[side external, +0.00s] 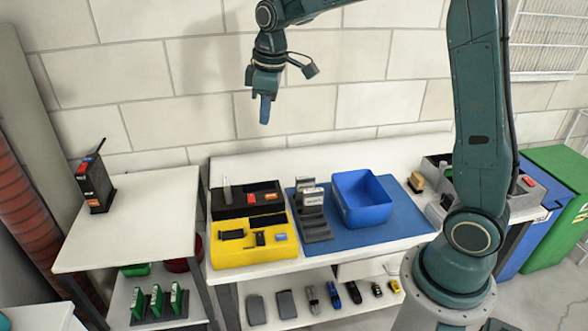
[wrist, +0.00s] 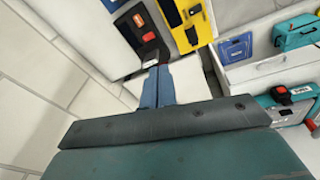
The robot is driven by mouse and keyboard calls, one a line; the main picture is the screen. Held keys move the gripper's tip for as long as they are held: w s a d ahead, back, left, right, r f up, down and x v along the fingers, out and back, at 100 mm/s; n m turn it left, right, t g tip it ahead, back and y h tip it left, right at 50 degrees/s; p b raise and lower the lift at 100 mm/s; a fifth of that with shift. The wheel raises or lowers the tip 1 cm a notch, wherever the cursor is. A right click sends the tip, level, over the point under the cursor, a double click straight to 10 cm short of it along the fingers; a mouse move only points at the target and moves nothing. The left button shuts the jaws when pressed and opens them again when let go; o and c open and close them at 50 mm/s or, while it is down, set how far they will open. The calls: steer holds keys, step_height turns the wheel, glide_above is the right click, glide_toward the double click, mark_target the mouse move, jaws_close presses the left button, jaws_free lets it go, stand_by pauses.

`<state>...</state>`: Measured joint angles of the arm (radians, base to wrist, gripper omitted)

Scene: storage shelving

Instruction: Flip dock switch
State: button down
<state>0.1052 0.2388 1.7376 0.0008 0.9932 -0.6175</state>
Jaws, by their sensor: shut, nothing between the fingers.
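A tall black dock (side external: 95,186) with a red part on top and an orange label stands upright on the left white table. In the wrist view a dark piece with a red part (wrist: 150,38) shows just beyond my fingertips; I cannot tell if it is the dock. No switch position can be made out. My gripper (side external: 265,120) points down in the air in front of the wall, well above the table tops, touching nothing. Its blue fingers are shut and empty, and also show in the wrist view (wrist: 158,72).
The right table holds a black tray (side external: 230,208), a yellow tray (side external: 222,256), a grey stand (side external: 313,228) and a blue bin (side external: 362,210) on a blue mat (side external: 400,236). Lower shelves hold small items. A gap separates the two tables. The wall is close behind.

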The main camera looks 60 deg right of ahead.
mark_target(251, 196)
steer(key=w+d+f+n+g, duration=0.2)
steer(key=w+d+f+n, duration=0.1)
steer(key=w+f, duration=0.7)
step_height(251, 196, down, 4)
steer(key=shift+w+d+f, duration=0.2)
steer(key=shift+w+d, duration=0.2)
steer(key=shift+d, duration=0.3)
steer(key=shift+f, duration=0.1)
step_height(251, 196, down, 14)
steer(key=shift+r, duration=0.1)
steer(key=shift+f, duration=0.2)
stand_by(0.4)
steer(key=shift+s+a, duration=0.15)
steer(key=shift+s+a+r, duration=0.2)
steer(key=shift+s+a, duration=0.15)
steer(key=shift+a, duration=0.05)
stand_by(0.4)
